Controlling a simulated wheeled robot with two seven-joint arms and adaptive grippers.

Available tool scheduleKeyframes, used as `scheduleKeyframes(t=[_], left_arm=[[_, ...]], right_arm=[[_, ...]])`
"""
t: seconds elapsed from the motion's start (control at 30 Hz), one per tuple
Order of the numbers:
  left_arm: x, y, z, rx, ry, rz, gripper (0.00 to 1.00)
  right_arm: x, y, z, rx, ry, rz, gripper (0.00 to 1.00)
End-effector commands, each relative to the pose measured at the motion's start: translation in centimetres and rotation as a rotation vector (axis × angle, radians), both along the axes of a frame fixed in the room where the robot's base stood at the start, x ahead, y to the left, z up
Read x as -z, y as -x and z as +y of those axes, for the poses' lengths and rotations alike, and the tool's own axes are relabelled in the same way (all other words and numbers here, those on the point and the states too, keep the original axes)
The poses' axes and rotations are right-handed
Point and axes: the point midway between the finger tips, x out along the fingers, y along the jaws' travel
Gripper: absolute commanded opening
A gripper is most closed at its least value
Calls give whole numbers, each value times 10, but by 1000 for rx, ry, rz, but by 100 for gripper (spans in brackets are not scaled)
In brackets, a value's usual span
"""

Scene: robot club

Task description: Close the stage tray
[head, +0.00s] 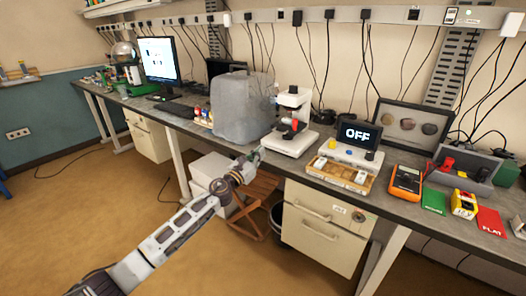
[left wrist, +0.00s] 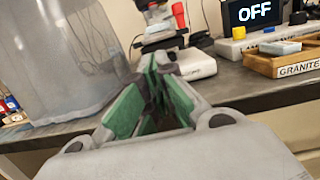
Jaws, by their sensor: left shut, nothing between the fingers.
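A white device with a dark screen reading OFF (head: 358,135) stands on the bench; the screen also shows in the left wrist view (left wrist: 252,12). A wooden tray (head: 341,176) sits out along its front, near the bench edge, with pale pieces in it. In the left wrist view the tray (left wrist: 285,66) reads GRANITE. It looks like the stage tray, but no label confirms this. My left gripper (head: 257,156) is shut and empty, left of the tray and apart from it, near the white microscope's base (head: 289,143). Its green-padded fingers (left wrist: 160,62) meet in the wrist view. My right gripper is not in view.
A covered grey bulky object (head: 240,105) stands left of the microscope (head: 294,102). An orange meter (head: 405,182), a green card (head: 434,200) and a yellow box (head: 464,204) lie right of the tray. A drawer cabinet (head: 322,225) and a wooden stool (head: 255,190) are below.

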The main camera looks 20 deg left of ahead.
Motion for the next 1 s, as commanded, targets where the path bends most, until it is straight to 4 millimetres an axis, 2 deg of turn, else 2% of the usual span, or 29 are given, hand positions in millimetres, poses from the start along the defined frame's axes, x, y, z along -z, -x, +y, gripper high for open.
scheduleKeyframes(t=[0.3,0.53,0.77,1.0], left_arm=[[4,22,8,1,-2,0,0],[5,27,9,0,-1,0,0],[5,27,9,0,-1,0,0],[5,27,9,-1,4,1,0]], right_arm=[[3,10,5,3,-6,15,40],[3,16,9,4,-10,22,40],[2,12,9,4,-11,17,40],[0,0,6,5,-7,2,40]])
